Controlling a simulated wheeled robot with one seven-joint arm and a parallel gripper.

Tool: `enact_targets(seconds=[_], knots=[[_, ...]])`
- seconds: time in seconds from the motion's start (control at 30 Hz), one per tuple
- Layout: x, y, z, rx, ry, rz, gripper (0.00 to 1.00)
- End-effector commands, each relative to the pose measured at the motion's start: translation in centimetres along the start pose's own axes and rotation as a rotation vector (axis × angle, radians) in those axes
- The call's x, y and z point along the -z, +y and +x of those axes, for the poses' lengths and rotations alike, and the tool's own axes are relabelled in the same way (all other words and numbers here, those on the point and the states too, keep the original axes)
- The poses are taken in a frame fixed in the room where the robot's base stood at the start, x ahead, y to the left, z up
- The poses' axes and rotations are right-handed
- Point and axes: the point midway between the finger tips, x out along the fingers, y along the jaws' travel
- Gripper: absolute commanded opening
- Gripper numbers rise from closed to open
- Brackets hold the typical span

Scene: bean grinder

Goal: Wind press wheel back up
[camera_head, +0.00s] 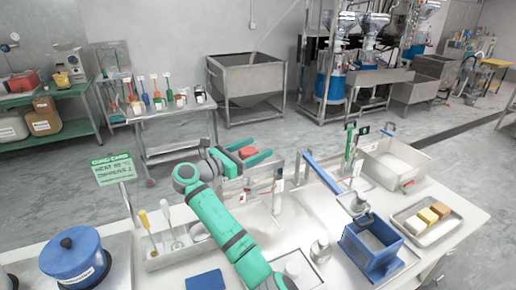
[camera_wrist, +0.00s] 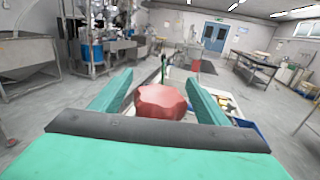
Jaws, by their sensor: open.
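The press wheel (camera_head: 248,152) is a red, lobed knob on top of a metal press frame at the middle of the bench. In the wrist view the red wheel (camera_wrist: 160,102) sits between my two green fingers, with a visible gap on each side. My gripper (camera_head: 253,160) is open, reaching over the press from the front left. The wrist view shows its fingers (camera_wrist: 158,82) spread to either side of the wheel. The lower part of the press is partly hidden by my arm in the head view.
Right of the press stand a blue-handled lever (camera_head: 321,172) and a blue square bin (camera_head: 370,246). A blue lidded pot (camera_head: 76,256) and a green sign (camera_head: 113,168) are at left. The air above the bench is mostly clear.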

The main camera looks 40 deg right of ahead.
Motion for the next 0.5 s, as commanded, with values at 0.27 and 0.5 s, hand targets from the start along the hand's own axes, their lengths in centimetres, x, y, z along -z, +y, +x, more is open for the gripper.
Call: enact_targets(seconds=[0.27, 0.5], knots=[[0.01, -0.13, 1.40, 0.002, 0.000, 0.001, 0.69], [0.02, -0.12, 1.37, 0.002, 0.001, 0.001, 0.57]])
